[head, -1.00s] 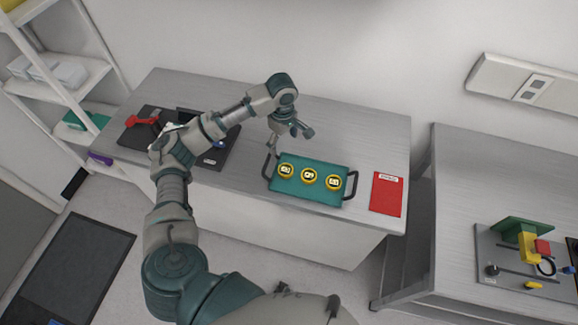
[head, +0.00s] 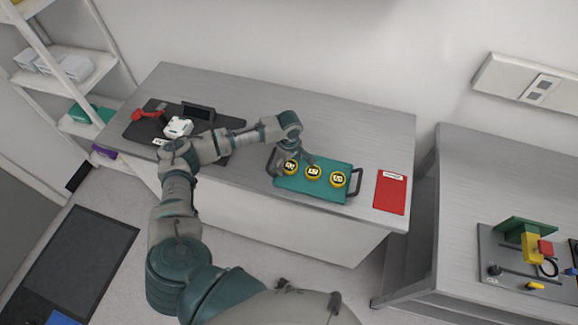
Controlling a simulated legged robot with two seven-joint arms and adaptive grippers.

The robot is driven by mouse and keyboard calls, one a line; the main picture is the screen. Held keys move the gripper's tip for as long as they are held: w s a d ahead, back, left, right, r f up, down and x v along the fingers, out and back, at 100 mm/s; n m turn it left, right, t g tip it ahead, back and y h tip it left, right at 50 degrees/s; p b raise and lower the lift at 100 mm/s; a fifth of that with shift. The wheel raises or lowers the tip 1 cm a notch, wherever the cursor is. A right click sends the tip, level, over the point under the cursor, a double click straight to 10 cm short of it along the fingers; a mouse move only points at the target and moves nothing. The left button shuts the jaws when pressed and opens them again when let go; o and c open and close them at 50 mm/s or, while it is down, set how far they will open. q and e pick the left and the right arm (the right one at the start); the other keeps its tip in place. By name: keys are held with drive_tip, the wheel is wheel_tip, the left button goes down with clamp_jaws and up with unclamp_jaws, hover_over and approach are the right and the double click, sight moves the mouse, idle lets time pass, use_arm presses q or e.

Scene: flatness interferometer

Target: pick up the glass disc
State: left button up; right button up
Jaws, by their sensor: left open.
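Three round yellow-rimmed pieces with dark centres and white labels sit in a row on a teal tray with dark handles (head: 300,193). They are the left piece (head: 291,168), the middle piece (head: 313,172) and the right piece (head: 338,179). I cannot tell from here which of them is or holds the glass disc. My left gripper (head: 292,163) is open, pointing down at the tray's left end, right by the left piece. Its fingers partly cover that piece, and I cannot tell if they touch it. My right gripper is not in view.
A red sheet or folder (head: 390,192) lies right of the tray. A black board (head: 150,130) with a red part and a white device (head: 178,127) is at the table's left. A second table with a fixture (head: 525,255) stands at the right. The table's back middle is clear.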

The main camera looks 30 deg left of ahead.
use_arm(q)
drive_tip(key=shift+s, duration=0.1)
drive_tip(key=shift+d, duration=0.2)
drive_tip(key=c, duration=0.3)
drive_tip(key=shift+d, duration=0.1)
drive_tip(key=c, duration=0.8)
drive_tip(key=shift+c, duration=0.9)
